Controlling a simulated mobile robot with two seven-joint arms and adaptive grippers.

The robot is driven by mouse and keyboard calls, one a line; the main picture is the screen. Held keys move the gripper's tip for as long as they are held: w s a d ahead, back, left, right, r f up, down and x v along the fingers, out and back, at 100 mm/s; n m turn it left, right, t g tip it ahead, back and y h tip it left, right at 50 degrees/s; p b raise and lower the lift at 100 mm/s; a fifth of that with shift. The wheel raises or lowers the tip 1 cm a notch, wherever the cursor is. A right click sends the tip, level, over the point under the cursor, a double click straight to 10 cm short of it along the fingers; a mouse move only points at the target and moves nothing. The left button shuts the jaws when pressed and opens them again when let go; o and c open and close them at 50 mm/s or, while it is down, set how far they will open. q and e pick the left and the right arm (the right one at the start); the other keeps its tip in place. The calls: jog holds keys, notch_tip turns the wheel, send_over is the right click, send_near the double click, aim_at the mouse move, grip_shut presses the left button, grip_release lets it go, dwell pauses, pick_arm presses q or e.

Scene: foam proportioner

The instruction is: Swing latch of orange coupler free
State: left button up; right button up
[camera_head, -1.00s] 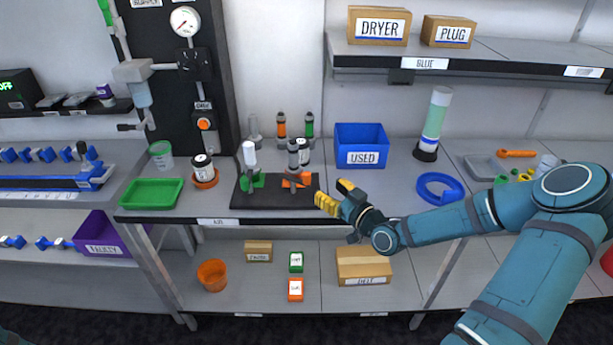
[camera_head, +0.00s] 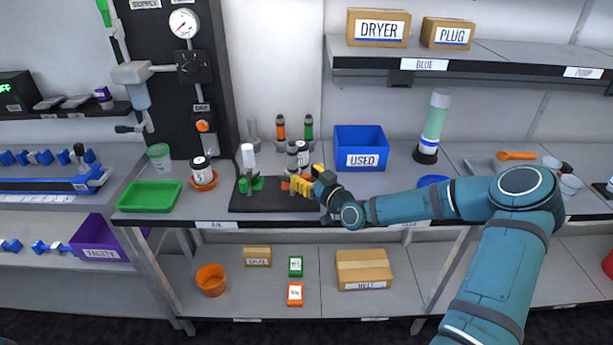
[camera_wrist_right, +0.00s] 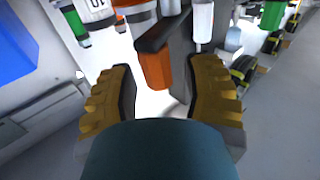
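The orange coupler (camera_head: 285,186) stands at the right of the black base plate (camera_head: 262,203), mostly hidden behind my right gripper (camera_head: 303,186) in the head view. In the right wrist view, an orange block under a dark bar, seemingly the coupler's latch (camera_wrist_right: 155,72), sits between the fingertips of my right gripper (camera_wrist_right: 163,85). The yellow-padded fingers are spread, with a visible gap to the orange part, mainly on the left. Whether the right finger touches it I cannot tell. My left gripper is out of view.
A green coupler (camera_head: 257,184) stands at the left of the plate. A white-labelled canister (camera_head: 302,152) is close behind the orange coupler. The blue USED bin (camera_head: 360,148) is behind to the right, and a green tray (camera_head: 150,195) is at the left.

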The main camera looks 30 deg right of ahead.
grip_shut()
jog(key=shift+w+d+n+y+b, duration=0.1)
jog(key=shift+d+n+y+b, duration=0.15)
jog(key=shift+n+y+b, duration=0.45)
jog(key=shift+w+y, duration=0.1)
jog(key=shift+y, duration=0.6)
jog(key=shift+n+g, duration=0.3)
jog(key=shift+o, duration=1.3)
grip_release()
jog(key=shift+d, duration=0.1)
